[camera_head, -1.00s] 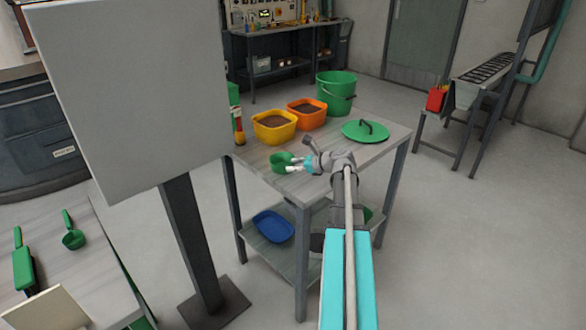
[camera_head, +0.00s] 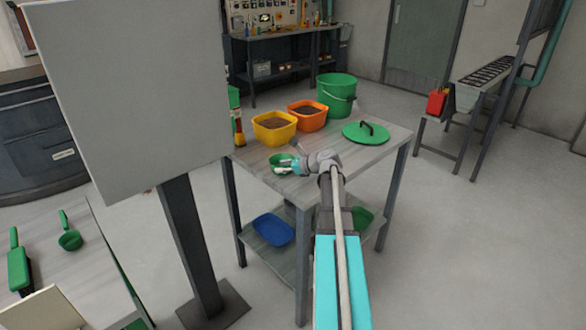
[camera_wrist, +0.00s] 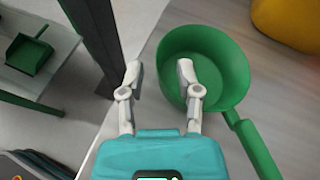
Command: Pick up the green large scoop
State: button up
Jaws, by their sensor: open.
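A large green scoop (camera_head: 276,158) with a round bowl lies near the left front corner of the grey table. In the wrist view its bowl (camera_wrist: 232,72) opens toward the camera, and its handle (camera_wrist: 256,146) runs to the lower right. My gripper (camera_head: 283,167) is at the scoop, open and empty. In the wrist view my gripper (camera_wrist: 160,76) has its right finger over the bowl's left part and its left finger outside the bowl. The bowl's left rim appears between the fingers. I cannot tell whether either finger touches it.
Yellow (camera_head: 274,128) and orange (camera_head: 308,116) tubs, a green bucket (camera_head: 336,92) and a green lid (camera_head: 365,132) stand on the table (camera_head: 330,165). A grey panel (camera_head: 135,95) stands left. A smaller green scoop (camera_head: 70,240) lies on the left table.

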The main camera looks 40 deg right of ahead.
jog(key=shift+b+x, duration=0.3)
jog(key=shift+x, duration=0.85)
jog(key=shift+c, duration=0.2)
grip_shut()
